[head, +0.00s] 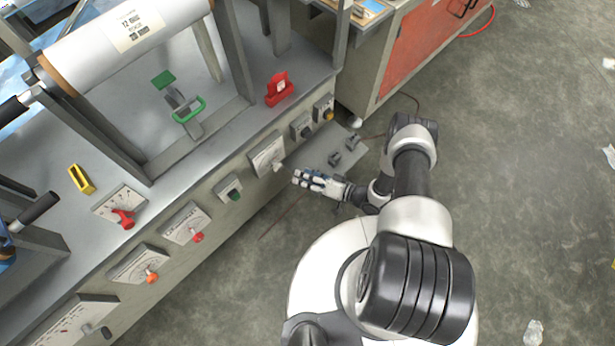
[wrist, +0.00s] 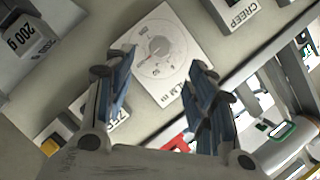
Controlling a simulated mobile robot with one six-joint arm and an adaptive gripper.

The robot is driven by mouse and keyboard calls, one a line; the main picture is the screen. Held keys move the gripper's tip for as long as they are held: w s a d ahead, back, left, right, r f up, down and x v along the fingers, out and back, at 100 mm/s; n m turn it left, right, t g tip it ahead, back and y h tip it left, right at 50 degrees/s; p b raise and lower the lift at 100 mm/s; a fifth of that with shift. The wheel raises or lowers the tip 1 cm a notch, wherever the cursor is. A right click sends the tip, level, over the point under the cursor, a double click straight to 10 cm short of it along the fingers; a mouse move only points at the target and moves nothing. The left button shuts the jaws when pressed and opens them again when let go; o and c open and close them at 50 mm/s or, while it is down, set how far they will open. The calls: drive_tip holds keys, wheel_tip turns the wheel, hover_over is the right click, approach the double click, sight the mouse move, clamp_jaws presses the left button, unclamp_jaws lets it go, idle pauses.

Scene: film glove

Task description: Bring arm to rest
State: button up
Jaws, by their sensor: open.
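My gripper (head: 298,178) hangs in front of the machine's control panel, near a white dial plate (head: 267,155) with a light knob. In the wrist view my gripper (wrist: 166,68) has its two blue-padded fingers spread apart with nothing between them. Beyond them is a white round dial plate (wrist: 160,48) with a small pointer at its centre; I cannot tell whether the fingers touch it. My arm (head: 412,175) is bent, reaching away from my body and then left to the panel.
Grey weights (head: 336,159) stand on a low shelf right of the gripper. A red block (head: 279,90) and a green-handled clamp (head: 188,110) are on the machine. A red cabinet (head: 425,45) stands behind.

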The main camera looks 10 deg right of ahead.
drive_tip(key=shift+s+d+r, duration=0.1)
drive_tip(key=shift+s+d, duration=0.1)
drive_tip(key=shift+d, duration=0.05)
idle(0.4)
